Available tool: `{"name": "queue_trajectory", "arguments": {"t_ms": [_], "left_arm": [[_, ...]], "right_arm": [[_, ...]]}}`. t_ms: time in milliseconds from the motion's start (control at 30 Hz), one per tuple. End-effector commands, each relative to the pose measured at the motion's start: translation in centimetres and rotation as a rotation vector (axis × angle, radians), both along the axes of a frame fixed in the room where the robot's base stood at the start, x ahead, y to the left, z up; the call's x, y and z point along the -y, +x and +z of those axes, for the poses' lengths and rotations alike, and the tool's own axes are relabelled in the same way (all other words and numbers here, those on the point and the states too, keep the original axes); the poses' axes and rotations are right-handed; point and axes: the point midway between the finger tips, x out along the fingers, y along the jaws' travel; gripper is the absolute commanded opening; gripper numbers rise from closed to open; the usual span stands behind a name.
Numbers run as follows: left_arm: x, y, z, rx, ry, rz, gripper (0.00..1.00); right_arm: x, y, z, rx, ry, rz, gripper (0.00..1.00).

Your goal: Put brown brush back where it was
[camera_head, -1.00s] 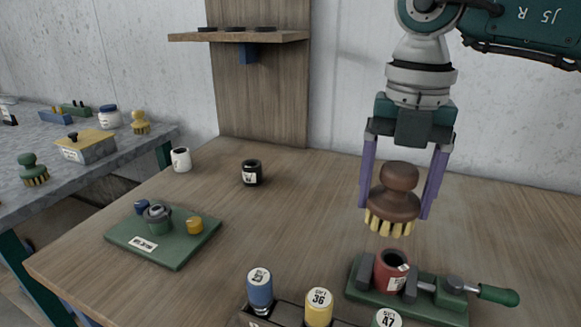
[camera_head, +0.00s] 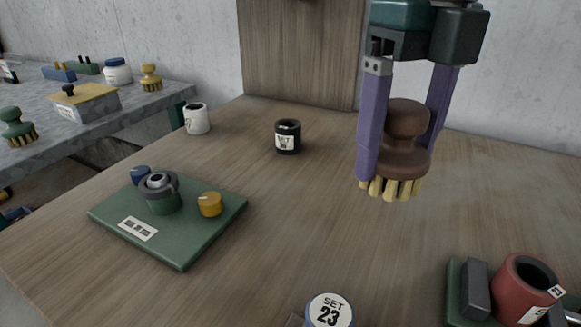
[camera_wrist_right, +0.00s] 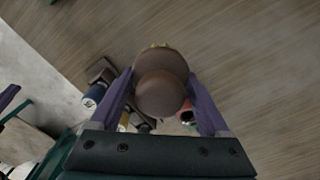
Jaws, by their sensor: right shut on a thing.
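The brown brush (camera_head: 405,145) has a round knob on top and pale yellow bristles pointing down. My right gripper (camera_head: 400,158) is shut on it, with a purple finger on each side of the body. It is held upright in the air above the wooden table (camera_head: 300,215). In the right wrist view the brush (camera_wrist_right: 160,92) sits between the two fingers and hides part of what lies below.
A red cup (camera_head: 522,290) stands in a green fixture at the lower right. A green plate (camera_head: 190,245) with knobs lies on the left. A black jar (camera_head: 287,137) and white cup (camera_head: 197,119) stand behind. A side bench holds a green brush (camera_head: 17,127) and yellow brush (camera_head: 150,77).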

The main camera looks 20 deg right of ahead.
Motion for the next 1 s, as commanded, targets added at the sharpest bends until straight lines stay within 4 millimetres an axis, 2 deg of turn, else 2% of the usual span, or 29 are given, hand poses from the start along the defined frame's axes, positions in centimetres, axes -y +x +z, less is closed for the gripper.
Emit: {"name": "queue_trajectory", "arguments": {"t_ms": [33,100,200,367,600,700,1000], "left_arm": [[0.0,0.0,-0.1,0.0,0.0,0.0,0.0],[0.0,0.0,-0.2,0.0,0.0,-0.001,0.0],[-0.1,0.0,-0.2,0.0,0.002,-0.001,0.0],[-0.2,0.0,-0.3,0.0,0.007,-0.005,0.0],[-0.3,0.0,-0.6,0.001,0.011,-0.007,0.0],[-0.3,0.0,-0.7,0.001,0.011,-0.007,0.0],[-0.3,0.0,-0.8,0.002,0.011,-0.007,0.0]], "right_arm": [[0.0,-0.1,-1.6,-0.006,0.0,-0.002,0.28],[0.0,-0.1,-3.4,-0.006,0.0,-0.003,0.28],[0.0,0.0,-5.3,-0.002,0.001,-0.002,0.28],[0.0,0.0,-6.8,0.0,0.001,-0.003,0.28],[0.0,0.0,-10.3,-0.001,0.001,-0.004,0.28],[0.0,0.0,-11.0,0.001,0.0,-0.003,0.28],[0.0,0.1,-11.2,0.002,0.0,-0.003,0.28]]}}
